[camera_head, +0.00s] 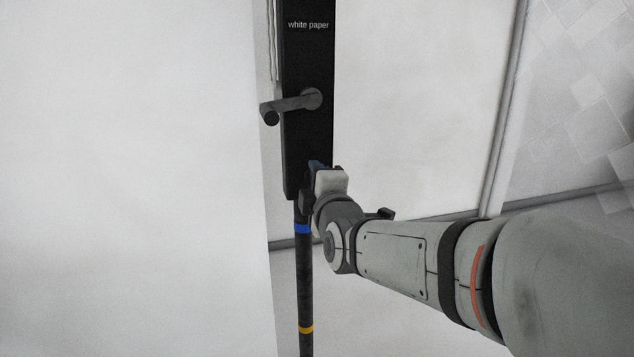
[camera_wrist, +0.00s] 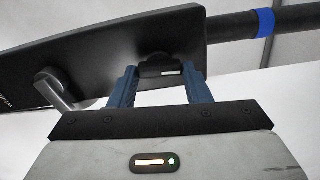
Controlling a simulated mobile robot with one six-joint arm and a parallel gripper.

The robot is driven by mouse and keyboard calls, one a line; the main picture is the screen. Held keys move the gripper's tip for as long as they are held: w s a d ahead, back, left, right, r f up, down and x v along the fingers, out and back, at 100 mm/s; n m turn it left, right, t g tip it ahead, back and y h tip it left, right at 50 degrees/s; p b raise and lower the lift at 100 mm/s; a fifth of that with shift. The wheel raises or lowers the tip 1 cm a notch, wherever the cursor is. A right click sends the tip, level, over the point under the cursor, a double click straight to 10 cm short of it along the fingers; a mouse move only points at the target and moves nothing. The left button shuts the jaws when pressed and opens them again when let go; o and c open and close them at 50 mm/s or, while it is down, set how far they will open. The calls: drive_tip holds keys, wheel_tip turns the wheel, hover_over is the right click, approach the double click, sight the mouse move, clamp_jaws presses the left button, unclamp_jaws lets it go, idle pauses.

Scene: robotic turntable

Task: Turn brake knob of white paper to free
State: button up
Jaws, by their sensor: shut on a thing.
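The black panel (camera_head: 308,60) labelled "white paper" stands upright in the head view. The brake knob is small and black; it shows in the wrist view (camera_wrist: 157,67) on the panel's face near its lower end, with a white mark on its front. In the wrist view my gripper (camera_wrist: 160,76) has its two blue fingers on either side of the knob, shut on it. In the head view my gripper (camera_head: 316,166) is at the panel's lower end and hides the knob. I cannot read any brake or free label.
A grey lever handle (camera_head: 290,103) sticks out of the panel above my gripper; it also shows in the wrist view (camera_wrist: 52,88). A dark pole (camera_head: 305,280) with blue and yellow bands runs down below the panel. Pale walls surround it.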

drive_tip(key=shift+n, duration=0.7)
drive_tip(key=o, duration=1)
